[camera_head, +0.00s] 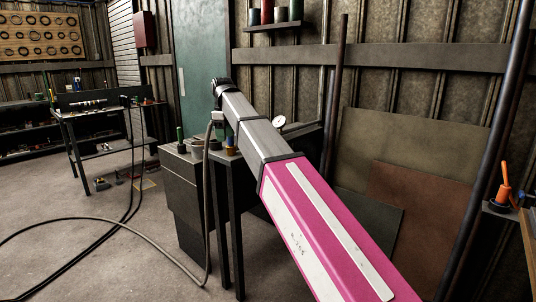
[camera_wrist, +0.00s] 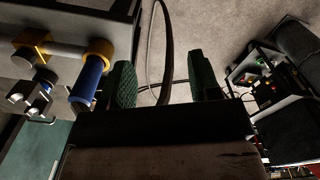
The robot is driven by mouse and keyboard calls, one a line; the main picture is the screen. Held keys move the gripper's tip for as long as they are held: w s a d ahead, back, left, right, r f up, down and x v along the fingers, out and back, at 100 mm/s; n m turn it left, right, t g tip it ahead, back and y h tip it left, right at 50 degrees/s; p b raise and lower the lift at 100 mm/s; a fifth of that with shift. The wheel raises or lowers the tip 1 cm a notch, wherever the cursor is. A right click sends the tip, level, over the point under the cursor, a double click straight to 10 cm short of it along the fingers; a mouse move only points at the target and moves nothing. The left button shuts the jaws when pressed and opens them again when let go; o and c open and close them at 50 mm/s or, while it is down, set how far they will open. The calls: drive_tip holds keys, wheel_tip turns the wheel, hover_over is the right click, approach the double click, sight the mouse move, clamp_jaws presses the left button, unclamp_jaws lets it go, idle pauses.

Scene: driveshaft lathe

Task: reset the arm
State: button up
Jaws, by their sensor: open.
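My gripper (camera_wrist: 160,78) shows in the wrist view with two green textured fingers held well apart. It is open, with nothing held between the fingers. In the head view my pink and grey arm reaches from the lower right toward the upper middle, over a dark grey cabinet (camera_head: 183,190). The gripper's fingers cannot be made out clearly there. In the wrist view a blue handle (camera_wrist: 89,82) with yellow collars lies left of the fingers, apart from them.
A hose (camera_head: 135,222) runs across the open concrete floor (camera_head: 100,260) at left. A workbench (camera_head: 100,108) stands at the back left. Sheet panels (camera_head: 405,150) lean on the wall at right, near a dark pole (camera_head: 485,130). An orange-handled tool (camera_head: 505,180) stands at far right.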

drive_tip(key=s+d+f+m, duration=0.2)
drive_tip(key=d+f+m, duration=0.1)
drive_tip(key=d+f, duration=0.8)
drive_tip(key=s+d+f+m, duration=0.1)
drive_tip(key=d+f+m, duration=0.5)
drive_tip(key=f, duration=1)
drive_tip(key=s+d+f+m, duration=0.5)
drive_tip(key=s+d+f, duration=1.1)
drive_tip(key=d+f, duration=0.2)
drive_tip(key=shift+d+f, duration=0.25)
drive_tip(key=shift+f, duration=0.3)
